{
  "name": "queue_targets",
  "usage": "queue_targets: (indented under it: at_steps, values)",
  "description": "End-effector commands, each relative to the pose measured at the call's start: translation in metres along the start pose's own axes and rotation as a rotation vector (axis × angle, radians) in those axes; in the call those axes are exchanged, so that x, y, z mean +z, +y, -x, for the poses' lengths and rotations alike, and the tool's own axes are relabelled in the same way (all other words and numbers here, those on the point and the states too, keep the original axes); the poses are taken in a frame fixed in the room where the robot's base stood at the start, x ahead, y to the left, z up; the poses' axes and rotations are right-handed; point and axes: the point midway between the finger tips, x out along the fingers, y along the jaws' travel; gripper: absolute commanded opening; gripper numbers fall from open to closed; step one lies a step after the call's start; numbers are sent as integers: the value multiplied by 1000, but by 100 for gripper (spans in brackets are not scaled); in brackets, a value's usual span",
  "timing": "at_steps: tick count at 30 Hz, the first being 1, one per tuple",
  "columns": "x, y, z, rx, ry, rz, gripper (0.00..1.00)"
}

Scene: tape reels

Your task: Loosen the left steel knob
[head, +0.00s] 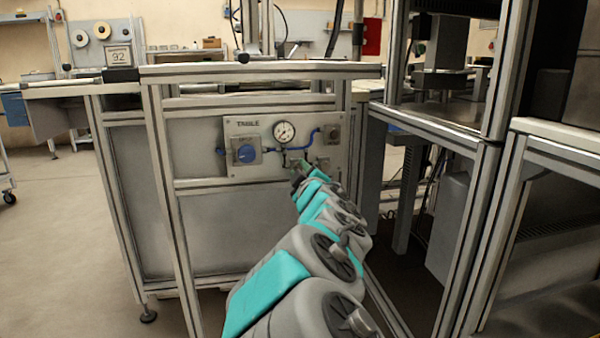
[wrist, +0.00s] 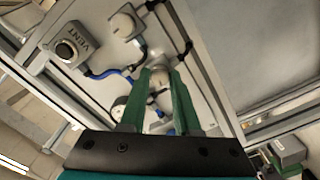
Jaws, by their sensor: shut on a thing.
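The left steel knob (wrist: 159,79) is a pale rounded knob on the panel. In the wrist view it sits between the two green fingers of my gripper (wrist: 162,73), which are shut on it. In the head view my gripper (head: 301,167) reaches the lower middle of the panel, below the gauge, and mostly hides the knob. The right steel knob (wrist: 124,23) stands free beside it, and shows in the head view (head: 322,163) just right of my gripper.
The panel (head: 238,126), marked TABLE, carries a pressure gauge (head: 284,131), a blue knob (head: 246,153) at left and a VENT knob (wrist: 67,50), joined by blue tubes. Aluminium frame posts (head: 168,190) stand around the panel. Open floor lies at left.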

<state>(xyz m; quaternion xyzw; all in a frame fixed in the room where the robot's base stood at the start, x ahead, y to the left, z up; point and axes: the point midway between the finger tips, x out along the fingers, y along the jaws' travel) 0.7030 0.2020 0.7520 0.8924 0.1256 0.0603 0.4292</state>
Motion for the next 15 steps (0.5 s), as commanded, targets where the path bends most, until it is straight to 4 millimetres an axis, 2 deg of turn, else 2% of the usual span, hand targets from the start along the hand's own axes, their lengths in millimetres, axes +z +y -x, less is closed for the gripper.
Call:
queue_targets:
  at_steps: [15]
  values:
    - [0,-1,0,-2,-1,43,0]
